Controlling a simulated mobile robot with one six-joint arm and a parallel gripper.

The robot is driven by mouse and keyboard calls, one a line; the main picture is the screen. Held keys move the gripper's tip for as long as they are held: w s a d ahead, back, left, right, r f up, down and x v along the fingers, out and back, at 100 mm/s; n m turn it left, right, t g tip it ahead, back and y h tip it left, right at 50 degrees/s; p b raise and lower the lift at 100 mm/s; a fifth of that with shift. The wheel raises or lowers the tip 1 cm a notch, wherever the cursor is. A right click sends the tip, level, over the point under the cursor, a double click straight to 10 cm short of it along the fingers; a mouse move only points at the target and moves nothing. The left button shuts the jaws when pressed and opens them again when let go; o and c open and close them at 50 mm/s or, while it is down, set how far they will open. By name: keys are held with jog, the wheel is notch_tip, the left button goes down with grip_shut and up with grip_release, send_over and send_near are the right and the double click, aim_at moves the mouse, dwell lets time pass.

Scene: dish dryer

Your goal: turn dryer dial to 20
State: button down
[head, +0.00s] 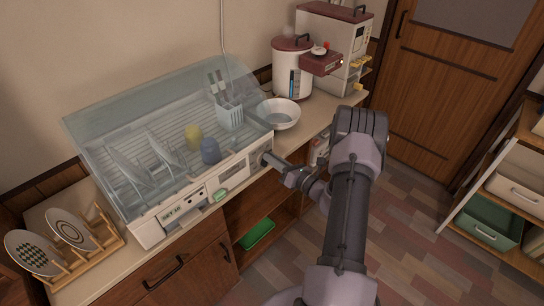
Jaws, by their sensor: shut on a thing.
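The dish dryer (150,222) stands on the counter with a clear lid over its rack. Its front panel carries labels, a green part (219,196) and a dark dial (266,158) near the right end. My gripper (272,160) reaches in from the right and is shut on the dial. The gripper covers most of the dial, so its markings and setting cannot be read.
A white bowl (281,113) sits on the counter just right of the dryer. A water heater (292,72) and a white appliance (332,40) stand behind it. A wooden plate rack (92,262) is at the left. A shelf unit (497,190) stands at the right, with open floor between.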

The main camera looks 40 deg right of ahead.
jog(key=m+p, duration=0.1)
jog(key=m, duration=0.3)
jog(key=f+m+p, duration=0.1)
jog(key=m, duration=0.3)
jog(key=d+m+p, duration=0.1)
jog(key=m, duration=0.3)
jog(key=shift+f, duration=0.35)
jog(key=shift+m, duration=0.4)
jog(key=c, duration=1.4)
grip_release()
jog(key=shift+c, duration=0.2)
jog(key=s+d+p, duration=0.1)
jog(key=s+p, duration=0.2)
jog(key=s, duration=1.4)
jog(key=shift+s+d, duration=0.15)
jog(key=shift+d, duration=0.05)
